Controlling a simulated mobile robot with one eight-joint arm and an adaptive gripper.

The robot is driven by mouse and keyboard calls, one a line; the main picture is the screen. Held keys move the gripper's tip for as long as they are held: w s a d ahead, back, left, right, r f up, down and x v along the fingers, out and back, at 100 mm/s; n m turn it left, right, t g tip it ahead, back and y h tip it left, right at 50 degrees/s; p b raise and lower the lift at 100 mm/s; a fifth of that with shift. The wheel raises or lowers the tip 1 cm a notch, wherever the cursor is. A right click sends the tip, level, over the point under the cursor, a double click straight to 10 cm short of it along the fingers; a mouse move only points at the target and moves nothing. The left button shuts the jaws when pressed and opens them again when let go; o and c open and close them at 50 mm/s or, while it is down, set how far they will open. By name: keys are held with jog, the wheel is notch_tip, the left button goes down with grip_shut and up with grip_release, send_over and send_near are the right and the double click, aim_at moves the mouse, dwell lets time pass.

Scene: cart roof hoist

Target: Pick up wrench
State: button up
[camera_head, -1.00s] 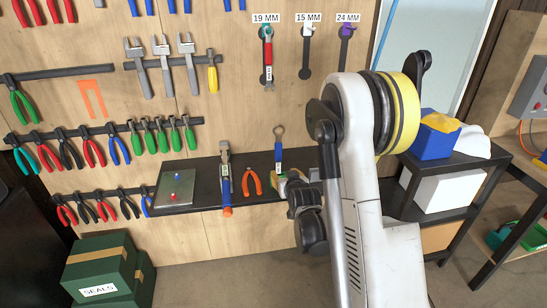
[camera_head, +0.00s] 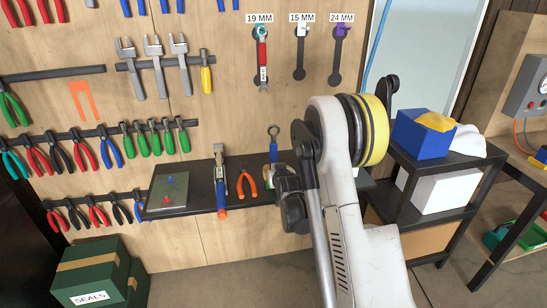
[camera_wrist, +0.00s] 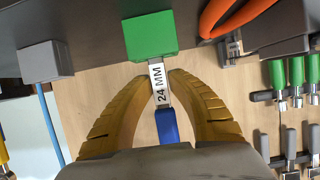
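The 24 MM wrench (camera_wrist: 166,122) has a blue part and a white "24 MM" label, and runs up to a green block (camera_wrist: 150,35) in the wrist view. My gripper (camera_wrist: 160,78) has two yellow fingers, one on each side of the label. Narrow gaps seem to show between the fingertips and the wrench, so it looks open around it. My fingers are hidden in the head view.
The black shelf (camera_head: 200,200) also holds orange-handled pliers (camera_head: 247,183), a blue-and-orange tool (camera_head: 220,182) and a grey plate (camera_head: 167,192). The pegboard behind carries hanging pliers and wrenches. A black cart (camera_head: 405,195) with a blue bin (camera_head: 422,135) stands at the right.

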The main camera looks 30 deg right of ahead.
aim_at(274, 145)
grip_shut()
notch_tip(274, 145, up, 10)
jog(key=p, duration=0.3)
dwell(0.7)
